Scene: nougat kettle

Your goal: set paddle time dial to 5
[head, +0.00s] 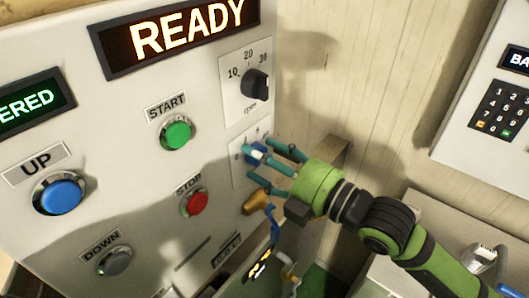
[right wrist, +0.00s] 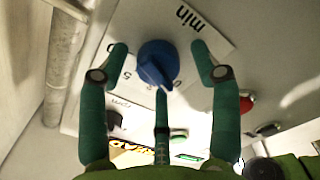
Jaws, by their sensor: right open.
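The blue dial (head: 257,152) sits on a white plate at the right of the control panel, below the black rpm dial. In the right wrist view, the blue dial (right wrist: 157,62) faces me with a white mark near its lower edge. Its plate reads "min"; the other markings are partly hidden and hard to read. My right gripper (head: 268,163) is open, with its green fingers spread around the blue dial. In the right wrist view two fingertips stand apart from it on either side, and the third finger lies just below it. My left gripper is out of view.
The panel carries a lit READY display (head: 190,30), a black rpm dial (head: 255,83), a green START button (head: 177,134), a red STOP button (head: 194,203), a blue UP button (head: 60,194) and a DOWN button (head: 114,261). A brass-coloured part (head: 256,202) protrudes just below my right gripper.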

